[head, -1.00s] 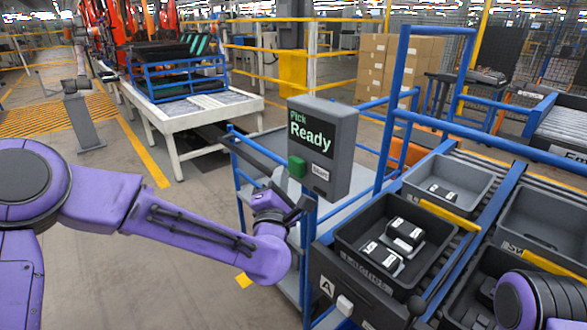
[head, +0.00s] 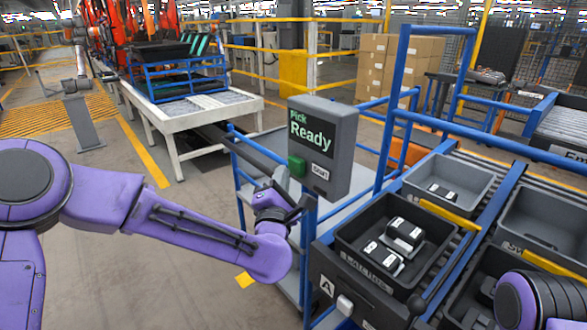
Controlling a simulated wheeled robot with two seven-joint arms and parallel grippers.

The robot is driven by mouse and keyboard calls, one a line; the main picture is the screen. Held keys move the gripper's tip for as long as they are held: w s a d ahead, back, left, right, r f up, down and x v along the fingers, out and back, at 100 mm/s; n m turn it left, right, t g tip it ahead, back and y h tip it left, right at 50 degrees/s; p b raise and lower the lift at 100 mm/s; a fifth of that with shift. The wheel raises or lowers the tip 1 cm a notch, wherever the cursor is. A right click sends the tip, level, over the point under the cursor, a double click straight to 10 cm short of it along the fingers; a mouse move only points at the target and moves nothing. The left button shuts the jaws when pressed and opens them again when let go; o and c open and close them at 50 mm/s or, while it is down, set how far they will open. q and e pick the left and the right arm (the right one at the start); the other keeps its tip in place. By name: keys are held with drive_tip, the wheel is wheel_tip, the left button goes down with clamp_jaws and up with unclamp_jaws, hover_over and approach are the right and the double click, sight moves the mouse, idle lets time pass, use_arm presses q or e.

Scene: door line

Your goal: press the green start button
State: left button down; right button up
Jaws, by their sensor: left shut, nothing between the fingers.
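The green start button (head: 297,166) sits on the lower left of a grey box (head: 340,150). The box's screen reads "Pick Ready", and a white "Start" label is right of the button. My left gripper (head: 291,190) is shut and empty, just below and left of the button. A small gap seems to show between them, but I cannot tell for sure whether they touch. My right arm (head: 540,300) shows only in part at the lower right, and its gripper is out of view.
The box is mounted on a blue post beside a blue-railed cart (head: 240,190). A dark bin (head: 345,235) with several white-and-black parts stands right of the post. Another grey bin (head: 480,175) is behind it. Open floor lies left of the cart.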

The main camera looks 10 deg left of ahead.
use_arm(q)
drive_tip(key=shift+w+d, duration=0.2)
drive_tip(key=shift+w+d, duration=0.3)
drive_tip(key=shift+w, duration=0.15)
idle(0.9)
drive_tip(key=shift+s, duration=0.1)
drive_tip(key=shift+s+a+b, duration=0.35)
drive_tip(key=shift+s+a, duration=0.2)
drive_tip(key=shift+s, duration=0.15)
drive_tip(key=s+a, duration=0.1)
drive_tip(key=s, duration=0.1)
drive_tip(key=s+a, duration=0.2)
drive_tip(key=shift+b, duration=0.3)
idle(0.5)
